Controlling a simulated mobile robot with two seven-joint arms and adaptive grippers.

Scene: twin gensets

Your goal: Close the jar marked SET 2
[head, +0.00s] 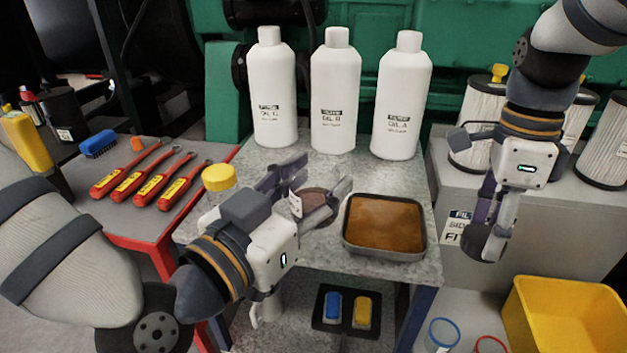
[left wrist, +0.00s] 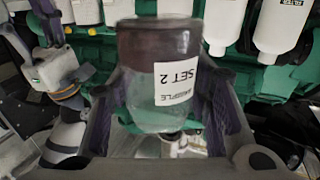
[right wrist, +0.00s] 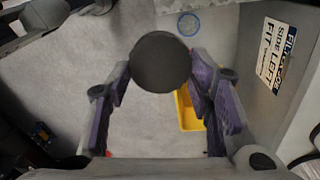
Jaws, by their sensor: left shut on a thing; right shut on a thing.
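The clear jar marked SET 2 (left wrist: 160,95) is between the fingers of my left gripper (head: 312,196), shut on it above the grey worktop. In the left wrist view the picture is upside down, and brown liquid (left wrist: 158,42) fills the jar's base end. In the head view the jar (head: 318,204) looks open, with brown showing inside. My right gripper (head: 488,240) is shut on a dark round lid (right wrist: 160,62), seen face-on in the right wrist view. It hangs right of the worktop, apart from the jar.
A tray of brown liquid (head: 426,243) sits right of the jar. Three white bottles (head: 335,95) stand behind. A yellow-capped container (head: 219,178) stands left, beside red-handled tools (head: 145,183). A yellow bin (head: 565,315) is low at right, and filters (head: 480,125) stand on a grey cabinet.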

